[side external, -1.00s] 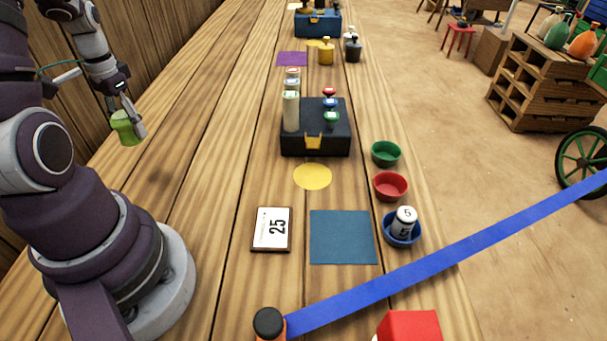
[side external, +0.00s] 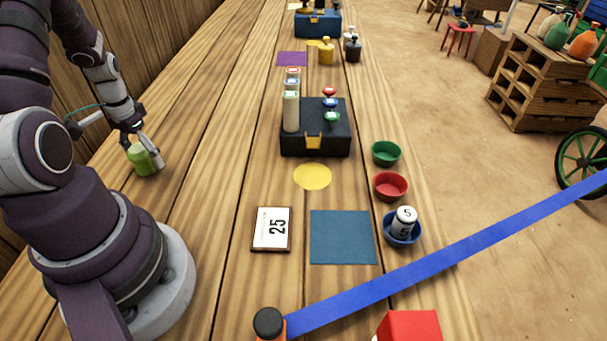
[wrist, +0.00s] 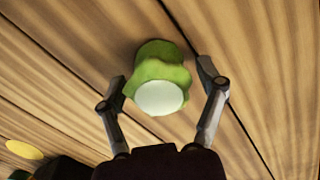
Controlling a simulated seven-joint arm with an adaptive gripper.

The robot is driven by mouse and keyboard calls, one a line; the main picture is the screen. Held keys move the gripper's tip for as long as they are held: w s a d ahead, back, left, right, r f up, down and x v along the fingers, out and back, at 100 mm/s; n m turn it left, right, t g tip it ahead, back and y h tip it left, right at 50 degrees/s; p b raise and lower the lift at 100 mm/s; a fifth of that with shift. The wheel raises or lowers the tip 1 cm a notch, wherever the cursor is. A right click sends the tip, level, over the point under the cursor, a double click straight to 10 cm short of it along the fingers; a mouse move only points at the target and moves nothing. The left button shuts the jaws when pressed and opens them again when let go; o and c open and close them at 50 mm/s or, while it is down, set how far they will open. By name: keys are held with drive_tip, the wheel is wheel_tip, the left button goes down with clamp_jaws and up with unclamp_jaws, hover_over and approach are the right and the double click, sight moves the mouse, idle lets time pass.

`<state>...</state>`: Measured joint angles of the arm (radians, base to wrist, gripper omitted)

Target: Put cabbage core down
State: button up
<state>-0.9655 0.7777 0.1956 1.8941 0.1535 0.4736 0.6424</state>
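The cabbage core (side external: 141,160) is a light green, ragged, stubby piece at the left of the table in the side view. In the wrist view the core (wrist: 160,75) shows a pale round face toward the camera. My gripper (side external: 148,155) points down around it, with one finger on each side in the wrist view (wrist: 162,75).
Bare planks surround the core. Green, red and blue bowls stand near the right edge. A wooden wall (side external: 130,40) runs along the left.

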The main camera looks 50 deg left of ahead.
sight(142, 148)
drive_tip(key=shift+r, duration=0.1)
wheel_tip(142, 148, up, 12)
drive_tip(key=w+d+r+m+t, duration=0.1)
drive_tip(key=d+r+t, duration=0.1)
drive_tip(key=d, duration=0.5)
drive_tip(key=w+d+r+m+t, duration=0.1)
drive_tip(key=w+d+r+m, duration=0.1)
drive_tip(key=d, duration=0.6)
drive_tip(key=w+d+r+m+t, duration=0.1)
drive_tip(key=d+r+t, duration=0.1)
drive_tip(key=d+r, duration=0.2)
drive_tip(key=d, duration=0.3)
drive_tip(key=shift+w+d+m+t, duration=0.3)
drive_tip(key=shift+w+d, duration=0.1)
